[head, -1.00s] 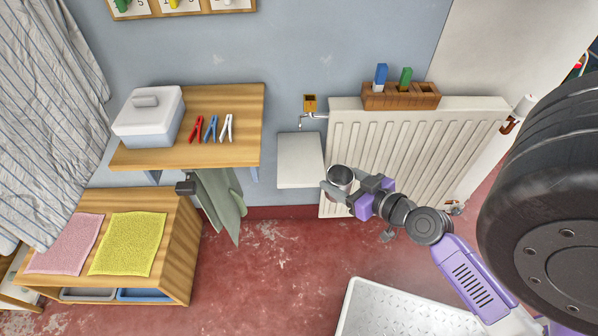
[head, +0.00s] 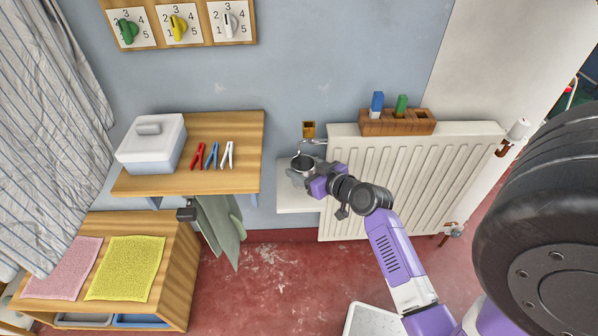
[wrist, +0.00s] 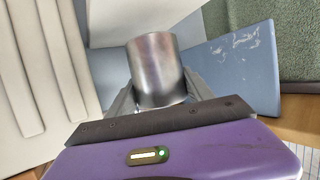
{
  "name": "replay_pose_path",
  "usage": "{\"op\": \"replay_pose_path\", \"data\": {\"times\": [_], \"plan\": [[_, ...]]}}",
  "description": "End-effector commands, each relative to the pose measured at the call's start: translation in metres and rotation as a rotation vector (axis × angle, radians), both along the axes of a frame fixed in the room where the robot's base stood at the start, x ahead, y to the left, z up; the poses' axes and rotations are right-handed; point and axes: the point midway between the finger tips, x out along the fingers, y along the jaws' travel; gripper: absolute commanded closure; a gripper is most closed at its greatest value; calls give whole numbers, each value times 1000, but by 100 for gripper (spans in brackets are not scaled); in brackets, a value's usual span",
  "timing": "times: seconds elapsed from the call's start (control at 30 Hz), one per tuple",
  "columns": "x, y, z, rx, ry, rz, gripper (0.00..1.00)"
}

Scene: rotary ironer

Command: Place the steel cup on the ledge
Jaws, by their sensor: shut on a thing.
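The steel cup (head: 303,163) is held in my gripper (head: 304,172), with its open rim facing up in the head view. In the wrist view the shiny cup (wrist: 156,68) stands between the two grey fingers (wrist: 158,100), which are shut on it. The white ledge (head: 296,201) is fixed to the wall left of the radiator. The cup and gripper cover the ledge's upper right part in the head view. A pale surface, likely the ledge (wrist: 150,18), shows beyond the cup in the wrist view. I cannot tell whether cup and ledge touch.
The white radiator (head: 400,180) is right of the ledge, with a wooden box (head: 398,124) on top. A small tap (head: 309,132) is on the wall above the ledge. A wooden shelf (head: 245,150) with clothes pegs and a white box is to the left.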

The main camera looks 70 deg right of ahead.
Motion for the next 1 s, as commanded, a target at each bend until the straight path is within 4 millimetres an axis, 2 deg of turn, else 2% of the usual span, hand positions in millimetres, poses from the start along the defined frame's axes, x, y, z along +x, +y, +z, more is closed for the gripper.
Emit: {"op": "replay_pose_path", "data": {"times": [0.27,0.5,0.9,0.93,1.0], "plan": [[17,-10,0,1,-2,1,82],[17,-10,-34,1,2,0,82],[17,-10,-39,-1,0,0,82],[17,-10,-39,-1,0,1,38],[17,-10,-38,-1,0,1,24]]}}
